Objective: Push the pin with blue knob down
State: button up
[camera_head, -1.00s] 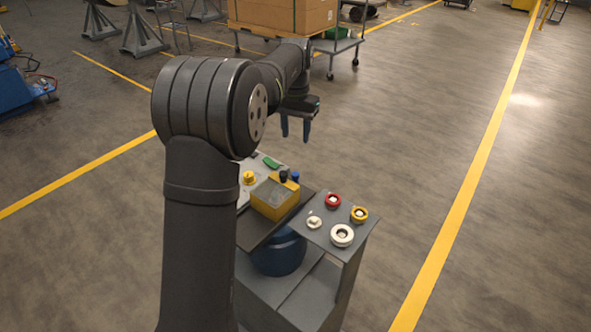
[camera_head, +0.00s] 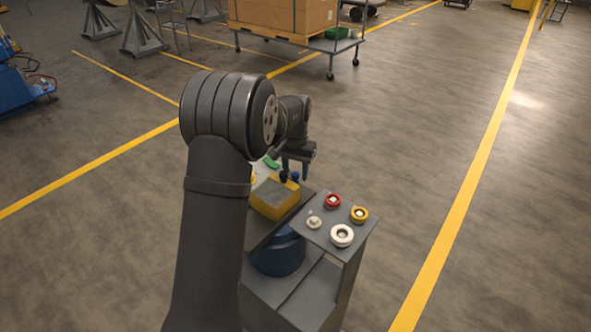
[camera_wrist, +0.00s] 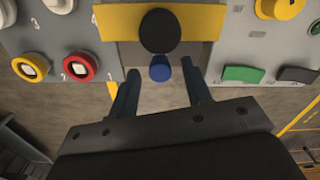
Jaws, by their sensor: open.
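The pin with the blue knob (camera_head: 294,176) stands at the yellow block, beside a pin with a black knob (camera_head: 283,176). In the wrist view the blue knob (camera_wrist: 160,69) shows just below the larger black knob (camera_wrist: 160,31). My gripper (camera_head: 296,169) is open, with its fingers pointing down over the block's back end. In the wrist view my gripper (camera_wrist: 159,72) has one finger on each side of the blue knob in the picture. Whether the fingers touch the knob, and the height between them, I cannot tell. The pin shafts are hidden.
The yellow block (camera_head: 275,199) sits on the cart. A side plate bears a red ring (camera_head: 333,201), a yellow ring (camera_head: 358,214), a white ring (camera_head: 342,235) and a small white part (camera_head: 314,222). A green piece (camera_wrist: 242,74) lies to the right in the wrist view.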

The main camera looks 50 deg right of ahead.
aim_at(295, 174)
grip_shut()
jog(key=shift+f, duration=1.4)
grip_release()
jog(key=shift+r, duration=0.15)
notch_tip(295, 174, up, 17)
